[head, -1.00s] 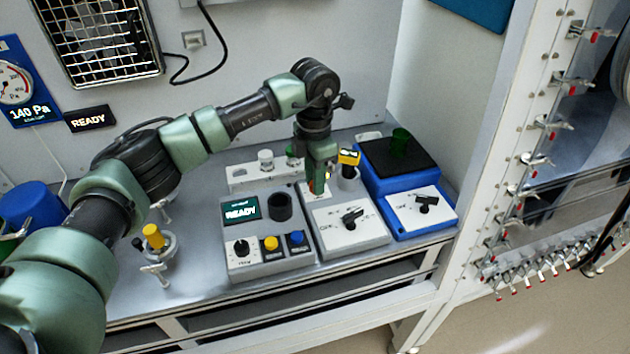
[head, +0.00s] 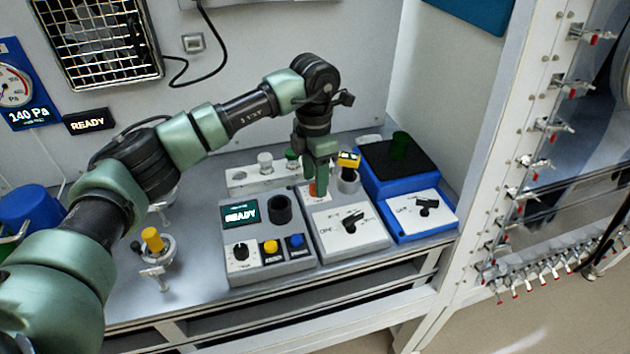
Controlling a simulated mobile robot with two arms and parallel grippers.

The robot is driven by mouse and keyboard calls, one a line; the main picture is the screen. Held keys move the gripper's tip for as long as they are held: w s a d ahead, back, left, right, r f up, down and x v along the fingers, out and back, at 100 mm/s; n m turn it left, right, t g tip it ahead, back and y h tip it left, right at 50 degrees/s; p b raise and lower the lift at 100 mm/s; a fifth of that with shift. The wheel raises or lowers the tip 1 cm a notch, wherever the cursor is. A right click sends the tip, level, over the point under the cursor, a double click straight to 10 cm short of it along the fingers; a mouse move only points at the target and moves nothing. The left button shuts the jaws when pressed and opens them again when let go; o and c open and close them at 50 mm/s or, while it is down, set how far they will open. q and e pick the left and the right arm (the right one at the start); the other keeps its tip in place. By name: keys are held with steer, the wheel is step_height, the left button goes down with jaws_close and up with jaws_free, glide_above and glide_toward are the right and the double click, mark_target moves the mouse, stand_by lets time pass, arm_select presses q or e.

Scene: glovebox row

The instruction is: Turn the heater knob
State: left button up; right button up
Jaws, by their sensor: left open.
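The heater looks to be the blue unit (head: 374,201) with a black top plate (head: 405,165) at the right end of the bench. Its knob (head: 425,207) is a black bar on a sloped white panel. A similar black knob (head: 352,221) sits on the grey box (head: 340,244) just left of it. My left gripper (head: 319,180) points down, open, over the back of that grey box, left of and behind the heater knob and apart from it. An orange item (head: 318,189) shows at its fingertips; whether they touch cannot be told. My right gripper is out of view.
A green beaker (head: 400,144) stands on the black plate. A yellow-topped item (head: 348,160) is close right of my gripper. A control box (head: 270,274) with a READY screen, dial and buttons is to the left. A white frame post (head: 478,170) stands right of the heater.

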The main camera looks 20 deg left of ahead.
arm_select(q)
step_height(320, 180, up, 7)
steer(key=shift+f+b, duration=0.15)
steer(key=shift+b, duration=0.4)
